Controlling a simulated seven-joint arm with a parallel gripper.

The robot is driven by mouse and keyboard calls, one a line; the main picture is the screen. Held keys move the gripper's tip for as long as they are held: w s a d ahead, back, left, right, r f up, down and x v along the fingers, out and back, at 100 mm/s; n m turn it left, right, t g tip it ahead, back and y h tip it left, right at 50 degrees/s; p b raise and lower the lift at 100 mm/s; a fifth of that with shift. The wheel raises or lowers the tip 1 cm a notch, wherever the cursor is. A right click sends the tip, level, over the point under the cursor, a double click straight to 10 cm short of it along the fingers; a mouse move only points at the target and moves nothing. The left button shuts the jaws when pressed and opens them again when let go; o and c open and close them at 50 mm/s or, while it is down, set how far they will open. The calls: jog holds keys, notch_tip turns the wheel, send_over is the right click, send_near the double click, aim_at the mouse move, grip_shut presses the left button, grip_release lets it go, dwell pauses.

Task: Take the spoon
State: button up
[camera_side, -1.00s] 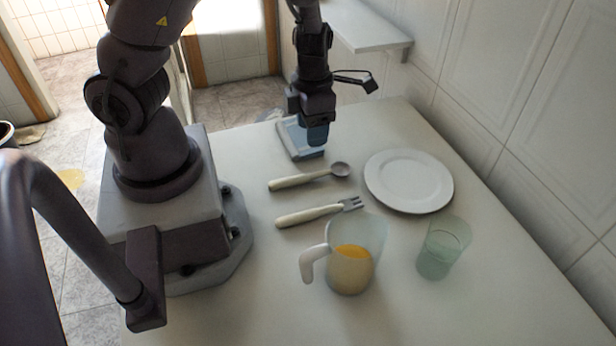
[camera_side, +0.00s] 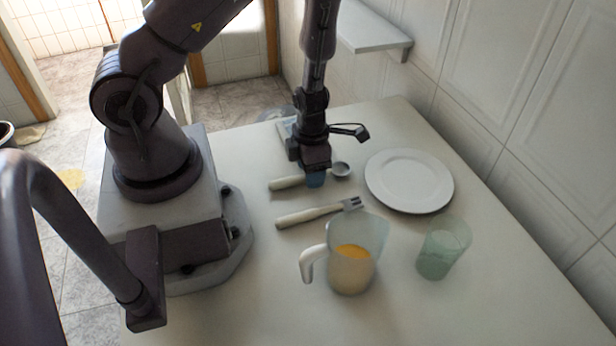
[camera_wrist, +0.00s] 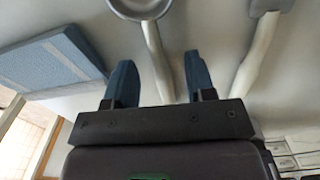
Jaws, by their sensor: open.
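The spoon (camera_side: 285,183) lies on the white table, with its pale handle to the left and its grey bowl (camera_side: 341,169) to the right. My gripper (camera_side: 315,180) is over the middle of the spoon and hides part of it in the side view. In the wrist view the two blue fingers of my gripper (camera_wrist: 158,82) are apart. The spoon's handle (camera_wrist: 157,60) runs between them, and its bowl is at the top edge. I cannot tell how far the fingertips are above the table.
A fork (camera_side: 310,215) lies nearer the camera. A jug (camera_side: 350,272) with orange contents and a green glass (camera_side: 441,250) stand in front. A white plate (camera_side: 408,181) is to the right. A blue-grey block (camera_wrist: 52,60) lies beside the gripper. A wall borders the table's right.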

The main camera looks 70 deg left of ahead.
jog(key=shift+f, duration=0.35)
jog(key=shift+c, duration=0.2)
grip_shut()
jog(key=shift+r, duration=0.25)
